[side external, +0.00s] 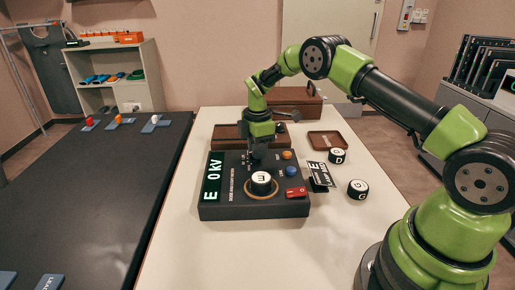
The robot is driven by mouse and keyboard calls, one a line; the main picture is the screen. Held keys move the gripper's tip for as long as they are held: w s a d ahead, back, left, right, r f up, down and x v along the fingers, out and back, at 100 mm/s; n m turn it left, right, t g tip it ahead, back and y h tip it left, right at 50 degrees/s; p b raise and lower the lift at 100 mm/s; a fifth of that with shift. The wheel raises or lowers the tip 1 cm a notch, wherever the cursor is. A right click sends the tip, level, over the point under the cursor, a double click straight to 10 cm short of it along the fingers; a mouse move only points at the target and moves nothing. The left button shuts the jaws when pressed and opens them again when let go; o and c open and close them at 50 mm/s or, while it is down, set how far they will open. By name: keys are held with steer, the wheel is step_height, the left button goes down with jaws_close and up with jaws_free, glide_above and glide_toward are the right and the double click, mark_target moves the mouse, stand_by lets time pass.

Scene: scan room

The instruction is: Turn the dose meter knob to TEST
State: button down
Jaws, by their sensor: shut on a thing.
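In front of the gripper, a black puck with a white lettered top (261,178) sits in a tan ring on the panel.
An orange button (287,155), a blue button (292,170) and a red switch (296,192) are on the panel's right. A small sign (319,174) and lettered pucks (337,156) (358,189) stand right of it. Brown cases (290,96) and a tray (328,140) lie behind.

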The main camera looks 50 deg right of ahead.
steer(key=shift+m, duration=0.3)
steer(key=m, duration=0.3)
steer(key=shift+s+m, duration=0.1)
steer(key=shift+m, duration=0.2)
steer(key=m, duration=0.3)
steer(key=shift+a+m, duration=0.15)
steer(key=shift+m, duration=0.25)
steer(key=m, duration=0.4)
steer(key=shift+s+a, duration=0.1)
steer(key=shift+a, duration=0.05)
steer(key=shift+a+m, duration=0.1)
steer(key=shift+m, duration=2)
steer(key=c, duration=1.1)
jaws_free()
step_height(320, 180, up, 10)
